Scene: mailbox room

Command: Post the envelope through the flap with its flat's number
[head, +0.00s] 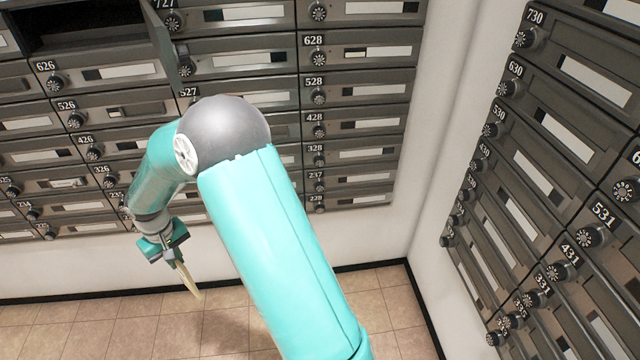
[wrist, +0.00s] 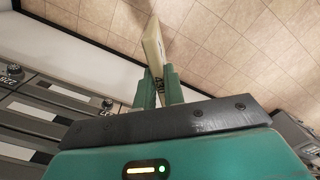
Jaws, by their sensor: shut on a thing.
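My gripper (head: 178,262) is shut on a cream envelope (head: 188,281), which hangs down from it over the tiled floor. In the wrist view the fingers (wrist: 158,88) pinch the envelope (wrist: 154,47), seen nearly edge-on. Dark marks show on it near the fingers, too small to read. The mailbox wall (head: 355,106) with numbered flaps, such as 628, 528 and 428, stands behind my arm. My gripper is below and in front of the lower rows. My arm hides part of the middle columns.
A second bank of mailboxes (head: 570,110), with numbers such as 730, 630 and 531, stands at the right. A box door (head: 165,40) hangs open at the top left, beside a dark opening (head: 75,25). The tiled floor (head: 60,335) is clear.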

